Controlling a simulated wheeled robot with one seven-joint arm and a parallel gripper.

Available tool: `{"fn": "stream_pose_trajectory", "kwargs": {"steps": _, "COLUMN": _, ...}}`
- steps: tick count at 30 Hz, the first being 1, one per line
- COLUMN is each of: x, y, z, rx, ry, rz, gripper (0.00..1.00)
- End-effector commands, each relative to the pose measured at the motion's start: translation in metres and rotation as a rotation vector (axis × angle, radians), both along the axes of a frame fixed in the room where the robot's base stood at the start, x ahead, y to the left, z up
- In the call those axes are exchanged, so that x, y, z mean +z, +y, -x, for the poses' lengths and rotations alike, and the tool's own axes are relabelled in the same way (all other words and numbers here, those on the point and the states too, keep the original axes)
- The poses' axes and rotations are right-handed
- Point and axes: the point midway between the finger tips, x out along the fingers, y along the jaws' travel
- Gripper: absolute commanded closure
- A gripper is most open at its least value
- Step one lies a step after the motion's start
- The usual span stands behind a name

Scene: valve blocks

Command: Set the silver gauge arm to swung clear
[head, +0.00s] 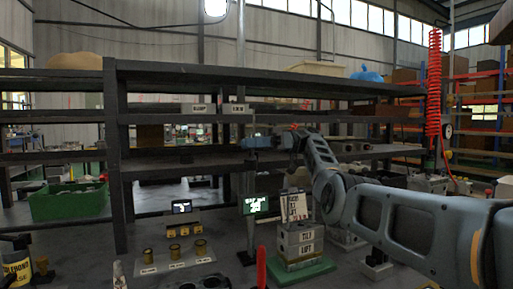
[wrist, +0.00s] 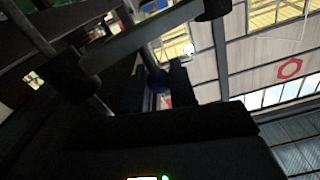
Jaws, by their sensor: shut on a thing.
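My arm reaches in from the right in the head view, and my gripper (head: 256,143) is at its far end, in front of the dark shelf rack. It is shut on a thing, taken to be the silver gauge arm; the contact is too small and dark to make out. A narrow grey upright (head: 250,174) shows just below my gripper, above a small lit screen (head: 255,204) on a black stand. In the wrist view the dark gripper parts (wrist: 178,82) hide most of the middle and bottom, and the gauge arm's angle cannot be read.
Blocks marked TILT and LIFT (head: 302,244) stand on a green base right of the screen. A plate with several brass cups (head: 174,260) and a second small display (head: 182,207) are to the left. A red upright rod (head: 261,268) stands in front. A green crate (head: 68,202) is far left.

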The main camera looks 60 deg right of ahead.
Motion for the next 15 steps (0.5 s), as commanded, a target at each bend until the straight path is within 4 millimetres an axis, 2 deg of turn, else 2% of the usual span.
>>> {"fn": "stream_pose_trajectory", "kwargs": {"steps": 15, "x": -0.0015, "y": 0.0034, "z": -0.0011, "rx": 0.055, "ry": 0.003, "rz": 0.001, "gripper": 1.0}}
